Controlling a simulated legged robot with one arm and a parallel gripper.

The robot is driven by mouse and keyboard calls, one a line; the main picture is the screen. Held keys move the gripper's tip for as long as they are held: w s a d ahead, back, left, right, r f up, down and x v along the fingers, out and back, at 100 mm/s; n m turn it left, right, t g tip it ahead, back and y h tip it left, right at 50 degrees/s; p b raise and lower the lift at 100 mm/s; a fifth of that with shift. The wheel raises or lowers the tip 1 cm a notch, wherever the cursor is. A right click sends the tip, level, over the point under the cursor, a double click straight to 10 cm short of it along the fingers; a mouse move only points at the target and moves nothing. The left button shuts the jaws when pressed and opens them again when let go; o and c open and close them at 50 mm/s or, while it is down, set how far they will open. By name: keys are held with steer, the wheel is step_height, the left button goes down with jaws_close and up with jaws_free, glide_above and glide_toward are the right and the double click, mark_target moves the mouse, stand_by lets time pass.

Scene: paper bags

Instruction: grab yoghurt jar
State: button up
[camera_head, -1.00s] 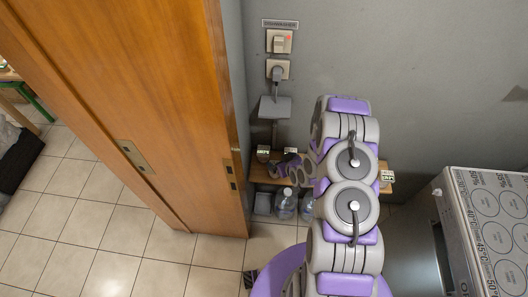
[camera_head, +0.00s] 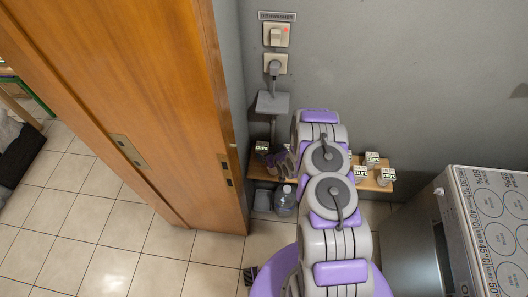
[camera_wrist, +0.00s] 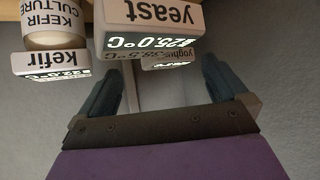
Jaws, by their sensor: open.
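In the wrist view, a small display box (camera_wrist: 168,60) with a partly covered label that seems to read "yoghurt" shows behind the larger yeast display box (camera_wrist: 160,20). I cannot make out the yoghurt jar itself. A jar labelled kefir culture (camera_wrist: 42,22) stands with a kefir display box (camera_wrist: 48,64) at the upper left. My gripper (camera_wrist: 160,72) is open, its two dark fingers apart with nothing held between them, and the display boxes lie just beyond them. In the head view my gripper is by the left part of the wooden shelf (camera_head: 261,171), largely hidden by my arm.
Several small labelled items (camera_head: 372,159) stand at the shelf's right end. A wooden door (camera_head: 125,100) stands close on the left, the grey wall (camera_head: 420,80) behind, and a white-topped appliance (camera_head: 495,225) at right.

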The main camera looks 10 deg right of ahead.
mark_target(265, 151)
steer(key=shift+w+a+f, duration=0.2)
steer(key=shift+w+a, duration=0.1)
steer(key=shift+a, duration=0.15)
steer(key=shift+w+a+f, duration=0.15)
steer(key=shift+w+a, duration=0.1)
steer(key=shift+a, duration=0.2)
steer(key=shift+w+a+f, duration=0.15)
steer(key=shift+w+f+b, duration=0.75)
steer(key=shift+w+f, duration=0.35)
steer(key=shift+f, duration=0.1)
steer(key=shift+w+f, duration=0.3)
steer(key=shift+w, duration=0.2)
steer(key=shift+a, duration=0.3)
steer(key=shift+c, duration=1)
steer(key=shift+s+d, duration=0.1)
steer(key=shift+d, duration=0.15)
steer(key=c, duration=0.8)
